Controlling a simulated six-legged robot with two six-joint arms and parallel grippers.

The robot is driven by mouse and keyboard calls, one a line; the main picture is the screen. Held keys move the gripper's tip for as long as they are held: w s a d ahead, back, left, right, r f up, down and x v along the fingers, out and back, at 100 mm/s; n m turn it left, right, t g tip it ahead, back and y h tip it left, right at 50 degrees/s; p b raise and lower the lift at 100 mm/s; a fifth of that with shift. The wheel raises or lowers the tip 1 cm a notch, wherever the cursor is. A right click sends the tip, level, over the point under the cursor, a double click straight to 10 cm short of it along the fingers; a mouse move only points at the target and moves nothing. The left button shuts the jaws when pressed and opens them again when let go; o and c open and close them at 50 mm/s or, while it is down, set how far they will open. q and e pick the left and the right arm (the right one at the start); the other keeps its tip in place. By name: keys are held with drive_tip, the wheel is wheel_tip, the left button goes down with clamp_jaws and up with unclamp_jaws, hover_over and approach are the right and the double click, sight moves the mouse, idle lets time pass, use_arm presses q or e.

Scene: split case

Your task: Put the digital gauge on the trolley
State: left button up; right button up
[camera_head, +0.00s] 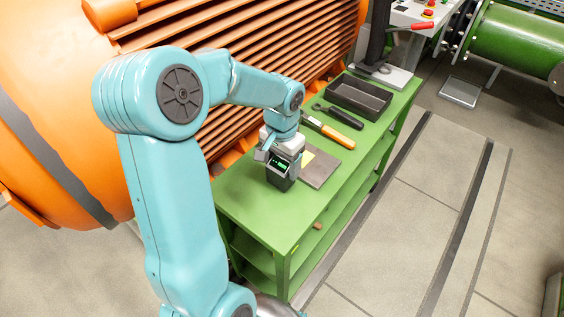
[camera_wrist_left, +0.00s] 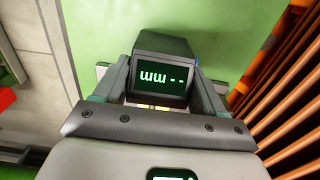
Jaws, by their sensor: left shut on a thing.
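The digital gauge (camera_head: 280,170) is a dark block with a green-lit display. My left gripper (camera_head: 283,158) is shut on it, over the green trolley (camera_head: 244,204). In the left wrist view the gauge (camera_wrist_left: 163,72) sits between the two fingers of the left gripper (camera_wrist_left: 160,88), its display reading toward the camera, with the green trolley top (camera_wrist_left: 215,30) behind it. I cannot tell whether the gauge's underside touches the trolley top. My right gripper is in neither view.
On the trolley lie a grey plate (camera_head: 320,168) with a yellow note, an orange-handled tool (camera_head: 327,133), a black-handled tool (camera_head: 343,118) and a black tray (camera_head: 358,97). An orange ribbed machine (camera_head: 270,40) stands close behind. The trolley's near left top is bare.

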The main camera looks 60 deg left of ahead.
use_arm(q)
drive_tip(key=shift+f, duration=0.1)
drive_tip(key=o, duration=1.2)
drive_tip(key=shift+w+f, duration=0.1)
drive_tip(key=shift+r, duration=0.35)
wheel_tip(320, 180, up, 12)
drive_tip(key=shift+f+p, duration=0.1)
drive_tip(key=shift+p, duration=0.9)
drive_tip(key=shift+f, duration=0.1)
